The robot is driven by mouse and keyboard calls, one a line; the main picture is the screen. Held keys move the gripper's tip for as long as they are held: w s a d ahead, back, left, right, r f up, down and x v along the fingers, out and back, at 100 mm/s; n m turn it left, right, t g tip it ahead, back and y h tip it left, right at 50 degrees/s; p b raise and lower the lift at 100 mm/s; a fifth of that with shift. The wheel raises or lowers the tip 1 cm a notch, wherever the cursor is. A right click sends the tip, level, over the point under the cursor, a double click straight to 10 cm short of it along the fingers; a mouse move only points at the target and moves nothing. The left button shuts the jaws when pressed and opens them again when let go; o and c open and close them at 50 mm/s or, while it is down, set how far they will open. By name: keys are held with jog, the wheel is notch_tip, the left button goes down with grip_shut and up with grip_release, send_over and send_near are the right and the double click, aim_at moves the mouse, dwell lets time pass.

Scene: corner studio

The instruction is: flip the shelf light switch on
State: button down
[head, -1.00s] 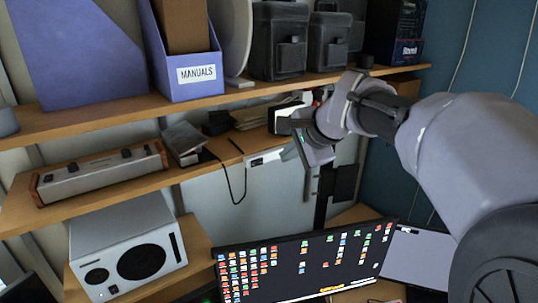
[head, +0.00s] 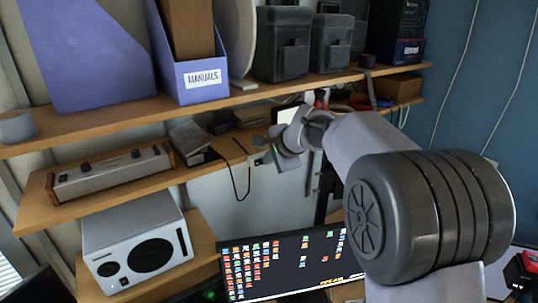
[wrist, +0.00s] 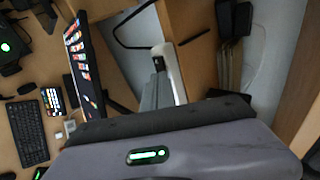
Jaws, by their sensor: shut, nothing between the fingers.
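The shelf light switch (head: 259,158) is a small pale unit with a dark part, fixed at the front edge of the middle shelf in the head view. In the wrist view it looks like a narrow white housing (wrist: 170,54) beside the wooden board. My gripper (head: 281,151) is shut and empty, just right of the switch in the head view. In the wrist view its grey fingers (wrist: 156,93) reach up close to the housing. Whether they touch it, and which way the rocker is set, I cannot tell.
The middle shelf (head: 95,192) holds a grey device with knobs (head: 110,172). A dark cable (head: 236,185) hangs below this shelf. The upper shelf (head: 120,118) runs above my gripper. A lit monitor (head: 285,262) stands below, and a white speaker-like box (head: 135,245) is at lower left.

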jog(key=shift+w+r, duration=0.1)
jog(key=shift+w, duration=0.15)
dwell(0.4)
jog(key=shift+s+a, duration=0.1)
